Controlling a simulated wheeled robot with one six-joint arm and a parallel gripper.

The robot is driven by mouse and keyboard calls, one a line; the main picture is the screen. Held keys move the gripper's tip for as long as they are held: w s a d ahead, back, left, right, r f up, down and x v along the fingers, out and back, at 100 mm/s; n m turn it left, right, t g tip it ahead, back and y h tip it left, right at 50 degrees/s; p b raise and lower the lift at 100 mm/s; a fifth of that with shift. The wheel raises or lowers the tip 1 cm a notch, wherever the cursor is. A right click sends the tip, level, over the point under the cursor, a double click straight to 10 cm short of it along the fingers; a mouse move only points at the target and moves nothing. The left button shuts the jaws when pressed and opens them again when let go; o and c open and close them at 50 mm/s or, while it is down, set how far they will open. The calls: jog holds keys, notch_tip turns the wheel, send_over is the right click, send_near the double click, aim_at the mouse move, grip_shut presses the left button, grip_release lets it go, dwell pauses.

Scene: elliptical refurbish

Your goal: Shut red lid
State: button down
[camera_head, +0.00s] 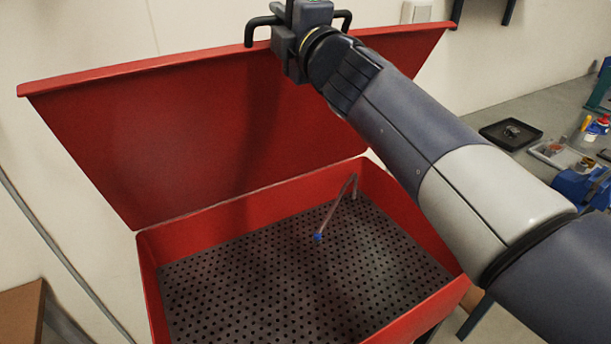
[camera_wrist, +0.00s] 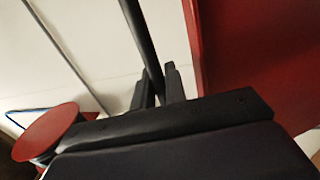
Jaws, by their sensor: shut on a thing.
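The red lid (camera_head: 190,130) stands open, tilted up and back from the red box (camera_head: 215,218), whose inside is in plain view. A black bar handle (camera_head: 250,31) is on the lid's upper edge. My gripper (camera_head: 290,50) is at this edge near the handle's middle; its fingertips are hidden in the head view. In the wrist view, my gripper's two dark fingers (camera_wrist: 158,85) are on either side of the black handle bar (camera_wrist: 140,35), shut on it. The lid (camera_wrist: 245,50) fills the right of the wrist view.
Inside the box are a perforated dark floor and a thin bent pipe (camera_head: 337,208) with a blue tip. A grey worktop on the right bears a black tray (camera_head: 511,134) and several small items. A pale wall is close behind the lid.

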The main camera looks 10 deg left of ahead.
jog(key=f+b+v, duration=0.1)
jog(key=v, duration=0.5)
dwell(0.3)
jog(key=s+d+f+b, duration=0.2)
jog(key=s+d+f, duration=0.3)
jog(key=s+f, duration=0.2)
jog(key=shift+s+d+f+b, duration=0.2)
jog(key=shift+s+d+b, duration=0.1)
jog(key=shift+d+b, duration=0.05)
dwell(0.5)
